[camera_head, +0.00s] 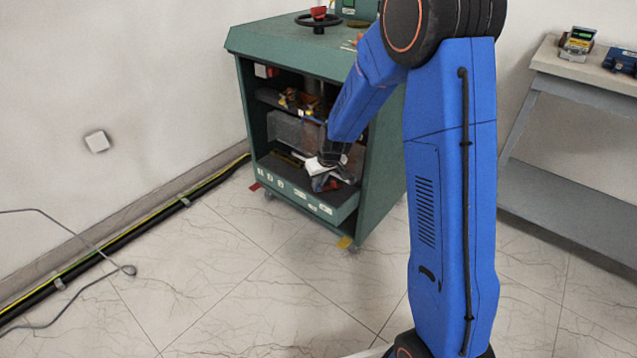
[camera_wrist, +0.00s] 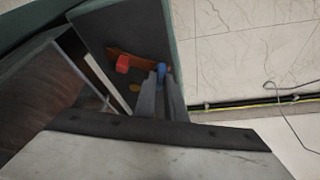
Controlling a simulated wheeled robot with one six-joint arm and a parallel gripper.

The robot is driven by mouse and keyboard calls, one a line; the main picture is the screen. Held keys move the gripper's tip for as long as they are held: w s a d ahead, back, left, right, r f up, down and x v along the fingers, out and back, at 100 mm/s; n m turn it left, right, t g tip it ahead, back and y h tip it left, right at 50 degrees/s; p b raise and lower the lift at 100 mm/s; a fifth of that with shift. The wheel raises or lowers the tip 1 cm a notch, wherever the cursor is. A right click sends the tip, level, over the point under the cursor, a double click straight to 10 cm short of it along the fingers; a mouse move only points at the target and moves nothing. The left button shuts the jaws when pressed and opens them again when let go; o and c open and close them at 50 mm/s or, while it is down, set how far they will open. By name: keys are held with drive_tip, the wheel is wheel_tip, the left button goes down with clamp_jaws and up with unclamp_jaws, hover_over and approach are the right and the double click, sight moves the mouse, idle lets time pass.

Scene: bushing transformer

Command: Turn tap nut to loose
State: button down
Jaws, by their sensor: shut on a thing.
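In the wrist view the two grey fingers of my gripper (camera_wrist: 161,88) reach to a small upright blue piece (camera_wrist: 161,72) and are shut on it. A red knob (camera_wrist: 123,63) stands to the left, near an orange-red bar (camera_wrist: 142,62) that runs toward the blue piece. I cannot tell for certain which of these parts is the tap nut. In the head view my gripper (camera_head: 322,178) is low inside the open front of the green cabinet (camera_head: 373,195), where its fingertips are too small to make out.
A black handwheel (camera_head: 318,22) tops the cabinet. Shelves with reddish-brown parts (camera_head: 302,100) lie above my gripper. A workbench (camera_head: 575,75) stands at right. A black and yellow cable (camera_head: 120,235) runs along the wall.

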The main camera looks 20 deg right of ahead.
drive_tip(key=c, duration=1.8)
unclamp_jaws()
drive_tip(key=shift+r, duration=0.1)
drive_tip(key=v, duration=1.7)
drive_tip(key=shift+s, duration=0.2)
